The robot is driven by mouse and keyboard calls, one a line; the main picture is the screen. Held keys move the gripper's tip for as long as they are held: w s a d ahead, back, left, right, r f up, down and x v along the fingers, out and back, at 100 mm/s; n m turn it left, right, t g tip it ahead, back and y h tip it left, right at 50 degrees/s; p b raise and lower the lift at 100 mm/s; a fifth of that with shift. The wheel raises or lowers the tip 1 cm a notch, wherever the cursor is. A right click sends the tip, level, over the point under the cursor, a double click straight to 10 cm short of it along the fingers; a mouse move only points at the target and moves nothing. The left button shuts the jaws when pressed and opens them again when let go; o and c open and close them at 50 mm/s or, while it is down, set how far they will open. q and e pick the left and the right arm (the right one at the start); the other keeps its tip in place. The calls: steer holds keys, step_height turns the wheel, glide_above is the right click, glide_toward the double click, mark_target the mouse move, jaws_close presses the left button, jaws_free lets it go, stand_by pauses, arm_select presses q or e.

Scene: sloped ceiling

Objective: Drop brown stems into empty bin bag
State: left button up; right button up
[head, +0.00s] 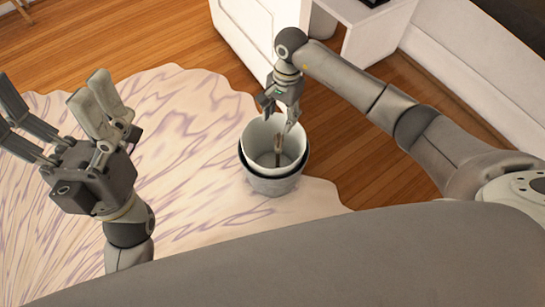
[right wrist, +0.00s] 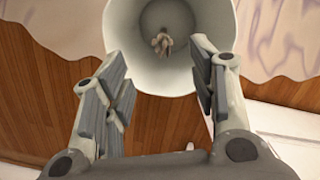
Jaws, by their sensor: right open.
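A round whitish bin (head: 273,179) with a dark band stands on the rug in the head view. A pale liner or inner wall (head: 262,140) lines it. Small brown stems (head: 278,150) show inside the bin. In the right wrist view the stems (right wrist: 161,43) are a small brownish clump within the bin (right wrist: 125,25). My right gripper (head: 281,118) is over the bin's far rim, pointing down, open, with nothing between its fingers. It also shows open in the right wrist view (right wrist: 160,92). My left gripper (head: 60,115) is raised at the left, open and empty, away from the bin.
A pale rug (head: 185,130) with purple streaks lies under the bin on the wooden floor (head: 150,32). A white cabinet (head: 245,30) stands just behind the bin. A white wall base (head: 470,75) runs along the right. The rug left of the bin is clear.

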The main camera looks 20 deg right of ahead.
step_height(320, 180, up, 12)
steer(key=w+d, duration=0.1)
steer(key=shift+d, duration=0.2)
steer(key=shift+f, duration=0.15)
